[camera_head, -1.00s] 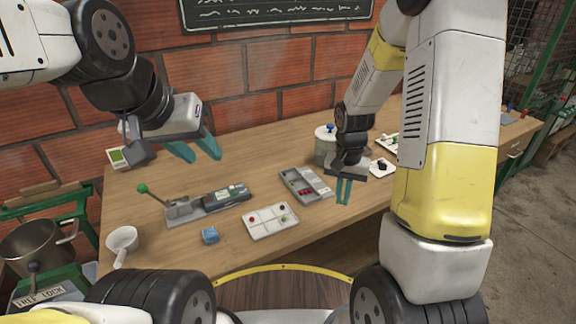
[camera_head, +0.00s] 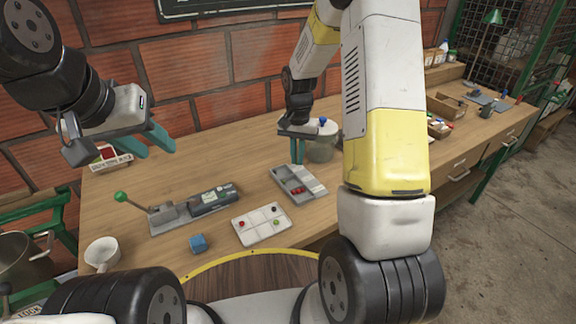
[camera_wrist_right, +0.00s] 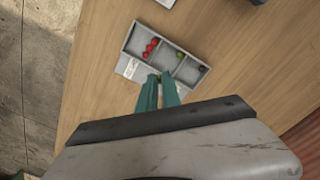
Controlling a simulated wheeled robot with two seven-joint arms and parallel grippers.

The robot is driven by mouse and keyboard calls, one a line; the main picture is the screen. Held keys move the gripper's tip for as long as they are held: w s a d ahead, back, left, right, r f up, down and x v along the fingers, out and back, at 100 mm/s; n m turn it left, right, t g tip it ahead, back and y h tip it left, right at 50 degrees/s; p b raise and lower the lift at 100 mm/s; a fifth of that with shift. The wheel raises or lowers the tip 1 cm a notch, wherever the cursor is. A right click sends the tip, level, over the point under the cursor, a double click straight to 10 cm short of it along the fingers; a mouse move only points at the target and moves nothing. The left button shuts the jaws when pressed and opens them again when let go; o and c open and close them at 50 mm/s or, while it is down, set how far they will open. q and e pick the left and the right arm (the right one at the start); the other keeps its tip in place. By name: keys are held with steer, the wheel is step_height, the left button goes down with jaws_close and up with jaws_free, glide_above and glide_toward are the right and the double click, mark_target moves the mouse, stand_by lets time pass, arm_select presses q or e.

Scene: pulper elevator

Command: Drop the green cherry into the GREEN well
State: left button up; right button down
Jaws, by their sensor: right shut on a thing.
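My right gripper (camera_head: 297,160) is shut on a small green cherry, which just shows between the fingertips in the right wrist view (camera_wrist_right: 157,77). The fingertips appear at the label-side edge of the grey three-compartment tray (camera_head: 284,178); their height above it is hard to judge. In the wrist view, the tray (camera_wrist_right: 166,57) has red cherries (camera_wrist_right: 151,47) in the left well, a green cherry (camera_wrist_right: 179,54) in the middle well and a dark one (camera_wrist_right: 202,68) in the right well. My left gripper (camera_head: 160,143) is open and empty above the table's left part.
A white tray (camera_head: 249,235) with a few cherries lies in front of the grey tray. A blue cube (camera_head: 198,243), a white cup (camera_head: 102,253) and a green-knobbed lever device (camera_head: 172,215) stand to the left. A blue-knobbed jar (camera_head: 321,148) stands behind.

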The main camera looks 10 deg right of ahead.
steer(key=shift+f, duration=1)
steer(key=c, duration=1.5)
jaws_free()
steer(key=shift+o, duration=0.2)
steer(key=shift+r, duration=0.15)
step_height(320, 180, up, 8)
steer(key=shift+f, duration=0.2)
